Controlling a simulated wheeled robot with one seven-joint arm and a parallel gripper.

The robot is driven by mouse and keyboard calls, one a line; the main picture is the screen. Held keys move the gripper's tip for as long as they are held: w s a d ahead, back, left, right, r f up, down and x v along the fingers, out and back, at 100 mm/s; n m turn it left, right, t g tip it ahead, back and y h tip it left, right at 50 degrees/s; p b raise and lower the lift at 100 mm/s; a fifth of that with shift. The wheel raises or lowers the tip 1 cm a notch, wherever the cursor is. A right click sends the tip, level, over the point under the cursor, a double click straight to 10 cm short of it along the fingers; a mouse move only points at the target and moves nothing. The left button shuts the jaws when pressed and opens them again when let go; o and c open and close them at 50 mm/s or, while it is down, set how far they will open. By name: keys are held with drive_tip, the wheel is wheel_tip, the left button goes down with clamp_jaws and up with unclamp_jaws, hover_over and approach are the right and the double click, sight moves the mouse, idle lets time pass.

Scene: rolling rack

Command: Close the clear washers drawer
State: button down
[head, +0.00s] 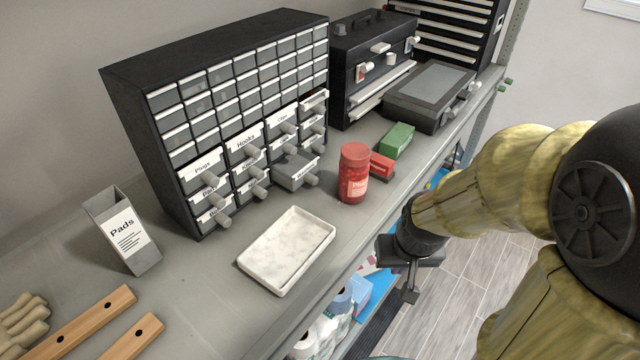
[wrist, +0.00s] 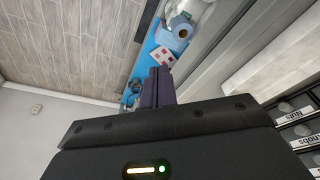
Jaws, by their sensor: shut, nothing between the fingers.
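The small-parts cabinet (head: 150,135) stands on the bench against the wall in the head view. A see-through grey drawer (head: 296,170) at its bottom right sticks out over the bench, further than the drawers around it. Its label is too small to read, so I cannot confirm that it says washers. My gripper (head: 410,294) hangs beyond the bench's front edge, to the right of the drawer and well apart from it. In the wrist view my gripper's fingers (wrist: 158,88) are together and empty.
A white marble tray (head: 287,250) lies in front of the cabinet. A red jar (head: 354,174), a red box (head: 381,165) and a green box (head: 397,140) stand right of the drawer. A Pads holder (head: 124,232) stands at left. Bench between drawer and tray is clear.

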drive_tip(key=w+a+r+m+t+p, duration=0.2)
drive_tip(key=w+a+p, duration=0.3)
drive_tip(key=w, duration=0.5)
drive_tip(key=w+a+r+m+t+y+p, duration=0.1)
drive_tip(key=w+a+m+p, duration=0.3)
drive_tip(key=w+a, duration=0.4)
drive_tip(key=shift+w+a+r+t+y+p, duration=0.3)
drive_tip(key=shift+w+r+t+p, duration=0.2)
drive_tip(key=shift+w+r+t, duration=0.4)
drive_tip(key=shift+w+f, duration=0.15)
drive_tip(key=shift+p+x, duration=1.75)
drive_tip(key=shift+x, duration=3.1)
drive_tip(key=shift+w, duration=0.1)
